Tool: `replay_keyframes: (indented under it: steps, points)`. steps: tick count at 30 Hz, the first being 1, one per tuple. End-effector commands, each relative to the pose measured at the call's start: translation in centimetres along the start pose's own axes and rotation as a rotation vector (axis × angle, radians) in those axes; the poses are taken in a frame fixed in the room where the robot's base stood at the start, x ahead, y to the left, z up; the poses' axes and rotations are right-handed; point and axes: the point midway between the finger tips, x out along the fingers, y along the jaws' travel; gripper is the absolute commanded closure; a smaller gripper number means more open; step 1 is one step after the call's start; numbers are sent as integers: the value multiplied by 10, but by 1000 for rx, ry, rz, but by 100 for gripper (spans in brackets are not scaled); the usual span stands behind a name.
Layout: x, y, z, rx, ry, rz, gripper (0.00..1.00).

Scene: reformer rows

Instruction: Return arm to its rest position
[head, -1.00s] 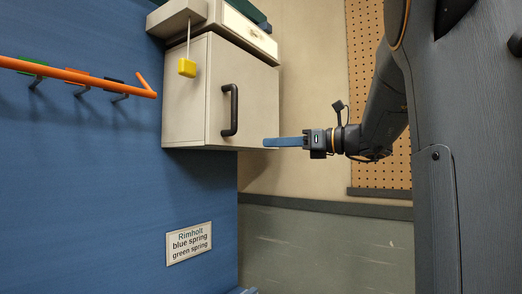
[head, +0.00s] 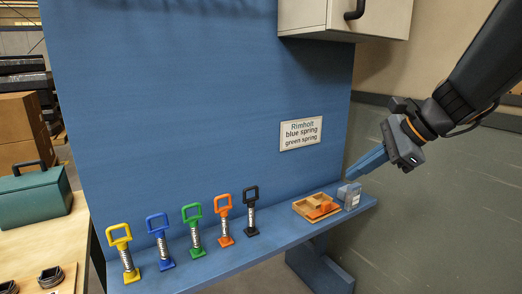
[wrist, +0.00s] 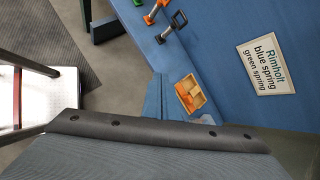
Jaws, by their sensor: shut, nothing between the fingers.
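My gripper (head: 350,177) is at the right in the head view, angled down and left, with its blue fingers together and nothing between them. Its tips appear just above a small grey-blue box (head: 349,196) at the right end of the blue shelf; I cannot tell whether they touch it. My arm comes in from the upper right. In the wrist view the blue fingers of my gripper (wrist: 158,80) point up the picture, beside a wooden tray (wrist: 190,95) with orange and tan pieces.
Several coloured spring handles (head: 194,229) stand in a row on the shelf (head: 275,250). The wooden tray (head: 302,210) sits near the box. A sign (head: 301,133) is on the blue panel, and a cabinet (head: 388,18) hangs above. A green toolbox (head: 35,195) stands at left.

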Motion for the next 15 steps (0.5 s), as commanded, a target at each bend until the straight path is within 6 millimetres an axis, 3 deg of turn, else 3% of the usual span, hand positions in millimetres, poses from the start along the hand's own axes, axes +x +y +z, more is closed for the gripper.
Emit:
replay_keyframes:
  steps: [1, 3, 7, 10, 15]
  points:
    - [22, 30, -6, -122, 53, 78, 100]
    - [47, 70, -20, -331, 129, 189, 100]
    - [78, 139, -45, -790, 221, 407, 100]
    - [91, 176, -60, -1119, 240, 541, 100]
    - [103, 208, -70, -1505, 221, 673, 100]
